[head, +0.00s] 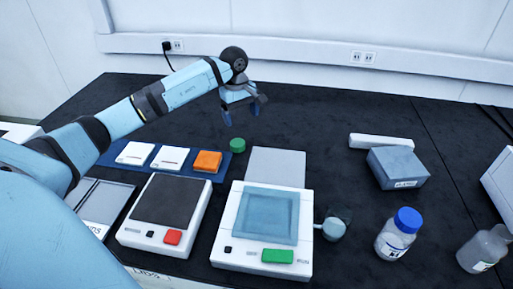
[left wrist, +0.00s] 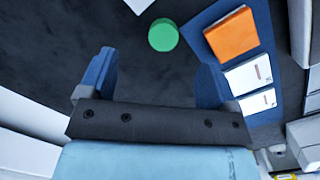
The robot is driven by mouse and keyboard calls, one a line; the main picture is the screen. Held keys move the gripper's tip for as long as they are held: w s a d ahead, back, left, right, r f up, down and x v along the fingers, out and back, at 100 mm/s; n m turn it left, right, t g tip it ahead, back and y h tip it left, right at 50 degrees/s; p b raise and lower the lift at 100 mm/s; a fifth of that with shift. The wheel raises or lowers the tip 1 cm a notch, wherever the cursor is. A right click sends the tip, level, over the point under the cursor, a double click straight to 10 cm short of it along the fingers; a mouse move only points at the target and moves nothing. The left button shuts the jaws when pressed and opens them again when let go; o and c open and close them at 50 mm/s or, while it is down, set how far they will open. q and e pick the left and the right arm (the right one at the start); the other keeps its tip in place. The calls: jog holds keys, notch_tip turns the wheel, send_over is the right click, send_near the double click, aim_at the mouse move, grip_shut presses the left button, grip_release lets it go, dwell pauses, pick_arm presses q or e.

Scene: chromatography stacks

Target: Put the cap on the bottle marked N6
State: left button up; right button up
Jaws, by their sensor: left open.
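A green round cap (head: 237,145) lies on the dark bench just beyond the blue mat; it also shows in the left wrist view (left wrist: 163,36). My left gripper (head: 241,111) is open and empty above the bench, beyond the cap in the head view. In the left wrist view its two blue fingers (left wrist: 155,65) stand wide apart, and the cap is ahead of them. A clear bottle with a blue cap (head: 392,243) stands at the right. A greyish bottle (head: 482,251) without a visible cap stands at the far right. Their label marks are too small to read.
A blue mat (head: 226,172) holds two white blocks and an orange block (head: 207,161). Two balance-like devices (head: 162,212) (head: 230,250) stand in front. A grey plate (head: 276,167), a grey box (head: 397,167) and a white bar (head: 381,141) lie to the right. The back of the bench is clear.

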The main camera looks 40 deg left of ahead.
pick_arm(q)
jog(key=shift+w+a+r+y, duration=0.25)
jog(key=shift+a+r+y, duration=0.1)
jog(key=shift+a, duration=0.25)
jog(key=shift+w+a+r+y, duration=0.2)
jog(key=shift+a+r+y, duration=0.1)
jog(key=shift+a, duration=0.3)
pick_arm(e)
jog(key=shift+w, duration=0.1)
jog(key=shift+f, duration=0.1)
pick_arm(q)
jog(key=b, duration=0.1)
send_over(239, 142)
notch_tip(239, 142, down, 8)
jog(key=shift+f, duration=0.25)
pick_arm(e)
jog(key=shift+a, duration=0.1)
pick_arm(q)
jog(key=shift+f, duration=0.1)
